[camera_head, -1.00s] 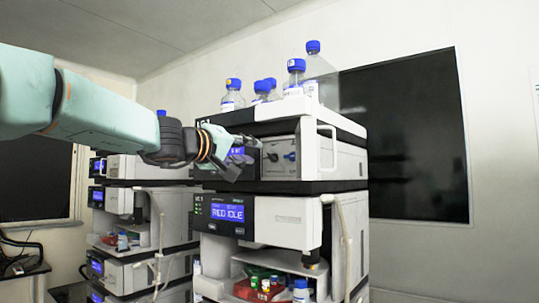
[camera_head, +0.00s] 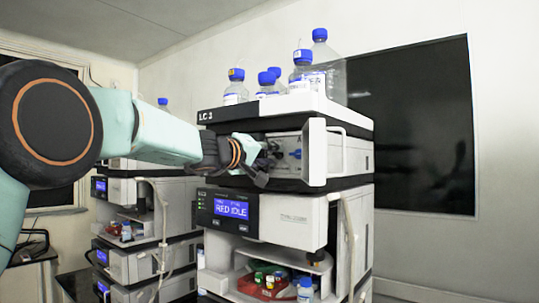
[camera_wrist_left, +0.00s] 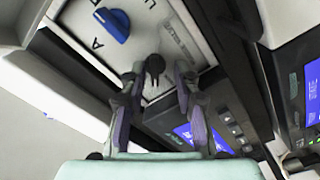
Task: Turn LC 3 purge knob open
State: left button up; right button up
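The LC 3 stack (camera_head: 285,107) stands in the middle of the head view, with its name on the top tray. Its pump module front holds a blue knob (camera_head: 295,153) and a dark knob, mostly hidden there by my left gripper (camera_head: 268,165). In the left wrist view the dark knob (camera_wrist_left: 155,68) lies between the fingertips of my left gripper (camera_wrist_left: 158,75), with a gap seeming to show on each side. The fingers are apart. The blue knob (camera_wrist_left: 114,25) is up and left, outside the fingers, by a letter A. I cannot tell which knob is the purge knob. My right gripper is out of view.
Blue-capped bottles (camera_head: 302,72) stand on top of the stack. A white door panel (camera_head: 314,152) sticks out right of the knobs. The display (camera_head: 232,207) below reads RED IDLE. Another stack (camera_head: 125,220) stands at left.

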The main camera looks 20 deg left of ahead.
pick_arm(q)
jog(key=shift+s+d+r, duration=0.15)
jog(key=shift+s+d, duration=0.05)
jog(key=shift+d, duration=0.15)
jog(key=shift+c, duration=1.3)
jog(key=shift+s+d+r, duration=0.1)
jog(key=shift+s, duration=0.05)
jog(key=shift+c, duration=1.5)
jog(key=shift+a, duration=0.35)
grip_shut()
jog(key=shift+d, duration=0.15)
